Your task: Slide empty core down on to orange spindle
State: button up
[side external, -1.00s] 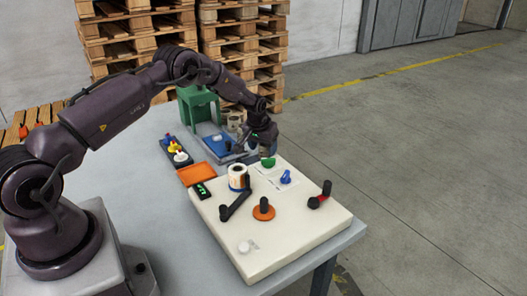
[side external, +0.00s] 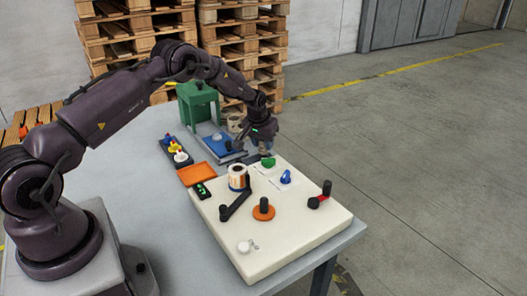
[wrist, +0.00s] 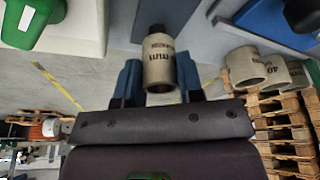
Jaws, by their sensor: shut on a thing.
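The empty core, a tan cardboard tube with dark print (wrist: 159,68), is held upright or nearly so between the blue fingers of my gripper (wrist: 160,78) in the wrist view. In the side view my gripper (side external: 264,146) is over the far edge of the white board; the core there is too small to make out clearly. The orange spindle, an orange disc with a black post (side external: 263,209), stands bare on the near middle of the board. My gripper is well behind it, apart from it.
The white board (side external: 292,238) also carries a label roll (side external: 238,176), a black arm (side external: 236,204), a green knob (side external: 268,162), a blue knob (side external: 286,177) and a red-and-black crank (side external: 321,196). More cores (wrist: 248,67) stand behind. A blue tray and green stand (side external: 197,101) are at the back.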

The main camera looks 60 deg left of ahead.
jog(key=shift+r, duration=2.65)
jog(key=shift+w+d, duration=0.1)
jog(key=shift+d, duration=0.15)
jog(key=d+r+m, duration=0.2)
jog(key=d+r, duration=0.3)
jog(key=d, duration=0.4)
jog(key=d+r+m, duration=0.1)
jog(key=d+r, duration=0.4)
jog(key=d, duration=0.3)
jog(key=n, duration=0.3)
send_over(264, 199)
jog(key=shift+f, duration=6.25)
